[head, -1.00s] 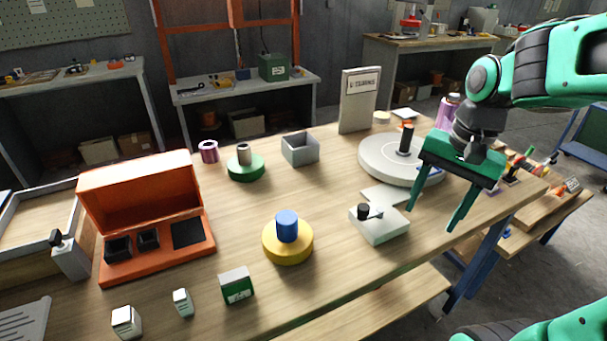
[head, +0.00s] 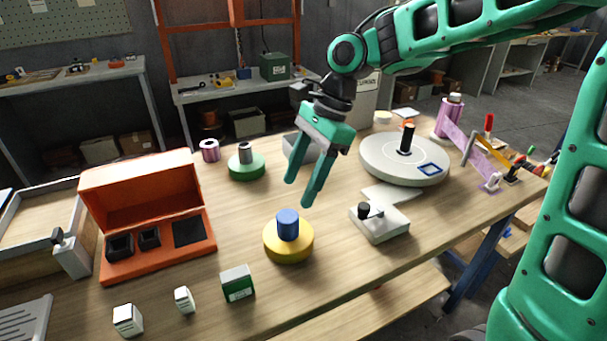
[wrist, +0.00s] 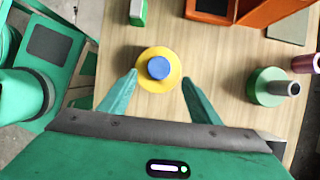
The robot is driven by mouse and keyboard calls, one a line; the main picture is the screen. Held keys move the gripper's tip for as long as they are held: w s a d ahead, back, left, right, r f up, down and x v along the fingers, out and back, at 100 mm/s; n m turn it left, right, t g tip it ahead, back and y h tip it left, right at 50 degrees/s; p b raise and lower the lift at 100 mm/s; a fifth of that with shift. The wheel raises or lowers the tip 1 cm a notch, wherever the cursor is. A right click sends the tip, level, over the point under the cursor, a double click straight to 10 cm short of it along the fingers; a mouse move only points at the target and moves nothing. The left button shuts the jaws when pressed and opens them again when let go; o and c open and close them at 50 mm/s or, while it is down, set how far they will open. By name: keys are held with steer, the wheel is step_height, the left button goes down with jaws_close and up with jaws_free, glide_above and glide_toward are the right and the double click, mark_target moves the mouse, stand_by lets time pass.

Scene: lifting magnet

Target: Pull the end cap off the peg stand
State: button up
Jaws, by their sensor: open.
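A round yellow stand (head: 289,250) sits on the workbench with a blue cylindrical cap (head: 288,225) upright at its centre. In the wrist view the yellow base (wrist: 158,84) and blue cap (wrist: 158,68) lie between and just beyond the fingertips. A green round stand (head: 246,172) with a grey cylinder (head: 245,153) on it is further back. My gripper (head: 298,193) is open and empty, pointing down above the bench, above and behind the blue cap. It touches neither stand.
An orange open box (head: 150,205) stands left and a green carton (head: 237,284) at the front. A white device with a black knob (head: 378,222) is right of the yellow stand. A grey turntable (head: 405,170) is behind it. A grey bin (head: 300,150) is partly hidden by my gripper.

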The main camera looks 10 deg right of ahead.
mark_target(288, 215)
steer(key=x, duration=0.9)
steer(key=shift+f, duration=0.15)
steer(key=c, duration=1.1)
steer(key=shift+r, duration=3.25)
